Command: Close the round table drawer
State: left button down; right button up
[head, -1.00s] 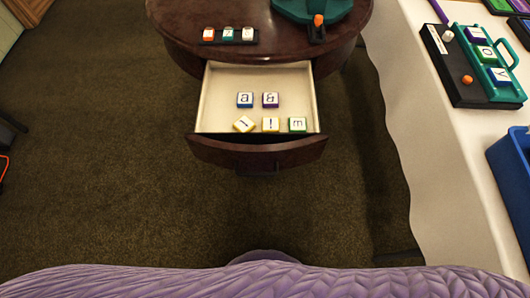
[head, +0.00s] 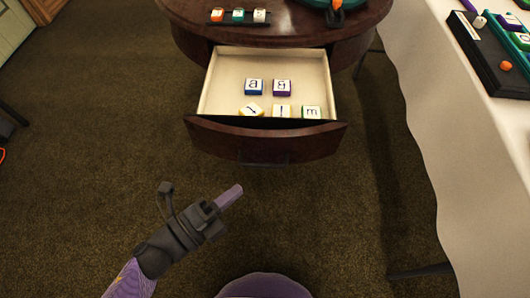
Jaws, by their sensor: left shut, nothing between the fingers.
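The round table (head: 290,30) is dark reddish-brown wood at the top of the head view. Its drawer (head: 265,141) is pulled out toward me, with a curved dark front and a pale inside. Several letter blocks lie in the drawer, among them a blue-edged one (head: 254,87) and a purple-edged one (head: 282,88). My left gripper (head: 230,197) is shut and empty, in front of and below the drawer front in the picture, apart from it. The drawer's handle (head: 265,160) is dark and hard to make out. My right gripper is not in view.
A white-covered table (head: 440,130) stands at the right with a black and teal toy case (head: 490,60) on it. A black rack with several blocks (head: 238,15) sits on the round table. Dark brown carpet (head: 80,150) is clear at the left.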

aim_at(279, 138)
pick_arm(q)
jog(key=b+x, duration=0.1)
jog(key=x, duration=0.8)
jog(key=shift+w+a+f+b, duration=0.1)
jog(key=shift+w+f+b, duration=0.05)
jog(key=shift+b, duration=0.15)
jog(key=w, duration=0.2)
jog(key=shift+w+a+b, duration=0.1)
jog(key=shift+w+b, duration=0.15)
jog(key=shift+b, duration=0.1)
jog(key=shift+w, duration=0.5)
jog(key=shift+w, duration=0.1)
